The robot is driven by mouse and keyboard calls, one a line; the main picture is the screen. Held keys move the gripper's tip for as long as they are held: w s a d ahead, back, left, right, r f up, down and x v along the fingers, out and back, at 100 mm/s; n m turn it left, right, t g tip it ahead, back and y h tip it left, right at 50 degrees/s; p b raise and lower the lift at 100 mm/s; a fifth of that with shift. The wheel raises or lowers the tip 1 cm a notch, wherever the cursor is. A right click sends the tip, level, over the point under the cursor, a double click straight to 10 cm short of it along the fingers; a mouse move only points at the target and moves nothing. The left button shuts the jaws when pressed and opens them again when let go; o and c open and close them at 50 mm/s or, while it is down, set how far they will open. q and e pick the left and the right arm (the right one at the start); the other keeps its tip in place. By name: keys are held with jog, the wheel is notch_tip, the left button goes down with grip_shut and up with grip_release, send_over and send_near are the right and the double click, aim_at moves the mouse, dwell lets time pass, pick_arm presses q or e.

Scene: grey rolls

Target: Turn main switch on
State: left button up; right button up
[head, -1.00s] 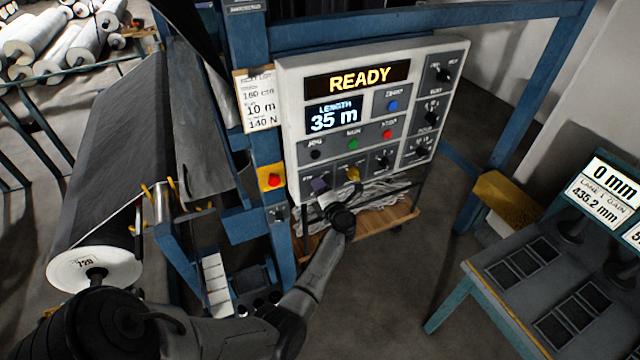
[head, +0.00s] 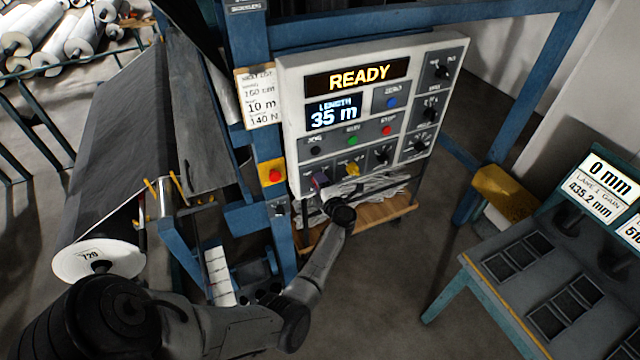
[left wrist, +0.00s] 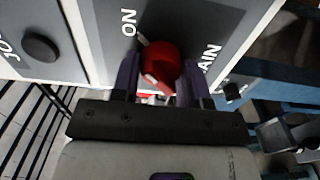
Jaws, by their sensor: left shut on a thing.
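The main switch is a red round knob (left wrist: 160,66) with a white bar across it, on the grey panel face in the left wrist view. The letters ON and part of MAIN are printed beside it. The upper-left end of the white bar lies near ON. My left gripper (left wrist: 158,88) has its two purple fingers on either side of the knob and is shut on it. In the head view my left gripper (head: 321,183) is at the lower left corner of the control panel (head: 292,112) and mostly hides the switch. My right gripper is not in view.
The panel display (head: 358,77) reads READY, and the length display (head: 333,113) reads 35 m. A red button on a yellow box (head: 272,172) is on the blue post to the left. A wooden pallet (head: 375,213) lies below.

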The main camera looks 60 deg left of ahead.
pick_arm(q)
jog(key=o, duration=0.9)
jog(key=d+p, duration=0.1)
jog(key=d, duration=0.3)
jog(key=s+d+p, duration=0.1)
jog(key=d, duration=0.4)
jog(key=d+p, duration=0.1)
jog(key=d, duration=0.3)
jog(key=shift+s+d, duration=0.35)
